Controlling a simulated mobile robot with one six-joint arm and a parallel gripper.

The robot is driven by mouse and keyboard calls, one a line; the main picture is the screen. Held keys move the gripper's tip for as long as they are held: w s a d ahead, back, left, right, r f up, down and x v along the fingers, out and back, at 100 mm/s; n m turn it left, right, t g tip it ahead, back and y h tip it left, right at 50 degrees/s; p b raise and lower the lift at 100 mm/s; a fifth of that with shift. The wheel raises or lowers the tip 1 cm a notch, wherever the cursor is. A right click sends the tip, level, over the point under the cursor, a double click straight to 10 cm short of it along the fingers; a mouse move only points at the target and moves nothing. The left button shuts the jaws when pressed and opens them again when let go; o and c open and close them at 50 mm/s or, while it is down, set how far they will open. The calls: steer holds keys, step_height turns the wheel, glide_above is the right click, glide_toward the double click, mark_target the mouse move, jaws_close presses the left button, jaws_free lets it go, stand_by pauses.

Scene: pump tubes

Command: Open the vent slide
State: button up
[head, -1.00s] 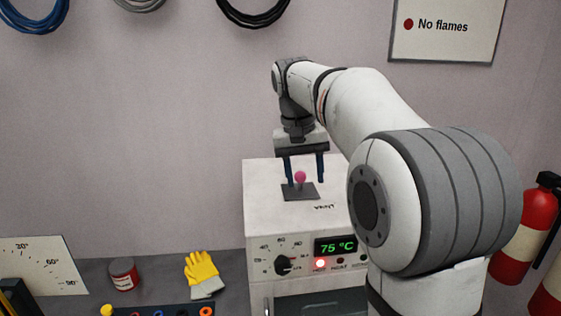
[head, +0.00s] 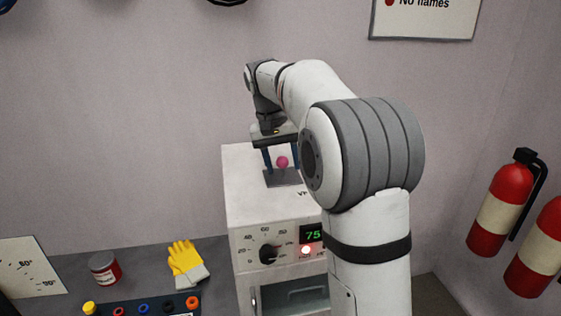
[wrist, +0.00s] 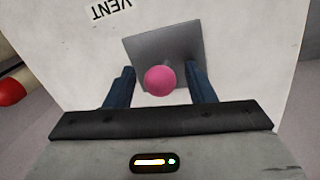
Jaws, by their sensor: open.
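The vent slide is a grey plate (wrist: 160,47) with a pink ball knob (wrist: 160,81) on top of a white oven-like box (head: 239,185). In the wrist view the knob is between the two blue fingers of my gripper (wrist: 160,84), with a gap on each side. The word VENT is printed on the box top beside the plate. In the head view my gripper (head: 282,162) points down over the plate (head: 283,178), open around the pink knob (head: 282,162). Whether the fingertips touch the plate is unclear.
The box front has a dial (head: 269,254), a lit display (head: 313,234) and a red light. Fire extinguishers (head: 500,205) are at the right wall.

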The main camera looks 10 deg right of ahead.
steer(key=shift+c, duration=0.2)
jaws_close()
stand_by(0.4)
